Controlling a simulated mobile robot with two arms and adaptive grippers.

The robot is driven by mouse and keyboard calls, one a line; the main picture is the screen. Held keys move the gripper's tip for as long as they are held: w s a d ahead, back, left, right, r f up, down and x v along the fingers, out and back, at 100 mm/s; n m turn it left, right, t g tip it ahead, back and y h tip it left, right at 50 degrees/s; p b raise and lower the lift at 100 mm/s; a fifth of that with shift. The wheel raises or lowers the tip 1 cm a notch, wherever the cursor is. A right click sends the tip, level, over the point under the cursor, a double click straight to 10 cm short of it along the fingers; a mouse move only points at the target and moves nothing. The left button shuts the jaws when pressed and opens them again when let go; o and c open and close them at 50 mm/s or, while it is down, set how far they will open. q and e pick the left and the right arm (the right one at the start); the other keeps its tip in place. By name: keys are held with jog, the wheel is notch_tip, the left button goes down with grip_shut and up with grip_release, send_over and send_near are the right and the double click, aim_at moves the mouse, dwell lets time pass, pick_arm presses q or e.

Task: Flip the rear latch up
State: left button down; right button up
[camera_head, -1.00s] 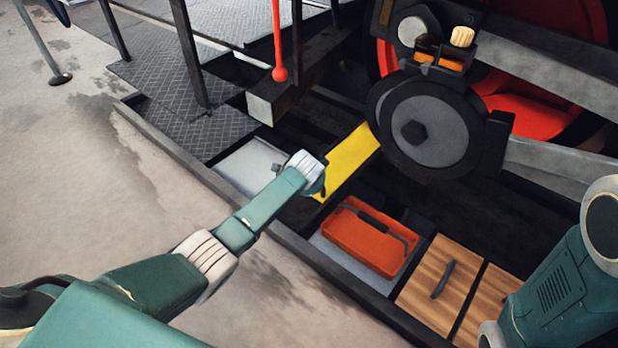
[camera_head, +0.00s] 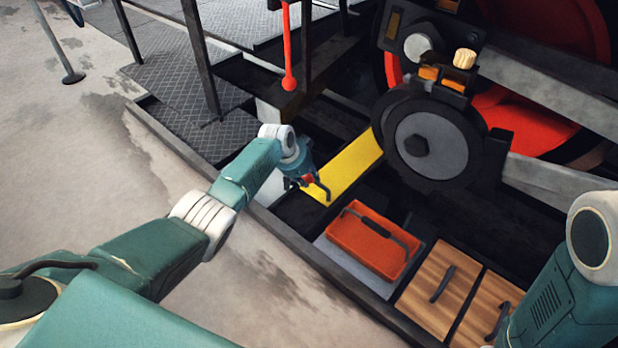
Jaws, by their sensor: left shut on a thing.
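My left gripper (camera_head: 312,187) is low in the trough beside the track, at the near end of the yellow plank (camera_head: 343,170). Its dark fingers are shut on a small red piece (camera_head: 308,179), mostly hidden between them; I cannot tell whether this is the rear latch. A pale metal box (camera_head: 271,187) lies behind my left wrist and is mostly hidden by it. No latch shows clearly anywhere. My right gripper is not in view; only part of my right arm shows at the right edge.
An orange tray with a dark handle (camera_head: 372,242) and wooden lids (camera_head: 438,287) lie right of the gripper. The wheel hub (camera_head: 433,146) stands at upper right. Bare floor (camera_head: 60,170) is at left.

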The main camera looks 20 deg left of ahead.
pick_arm(q)
jog(key=shift+d+r, duration=0.1)
jog(key=shift+d, duration=0.05)
jog(key=c, duration=1.7)
grip_release()
jog(key=shift+w, duration=0.1)
jog(key=shift+o, duration=0.2)
jog(key=shift+s+a+r, duration=0.25)
jog(key=shift+s+r, duration=0.05)
jog(key=shift+r, duration=0.35)
jog(key=v, duration=1)
jog(key=shift+s+r, duration=0.15)
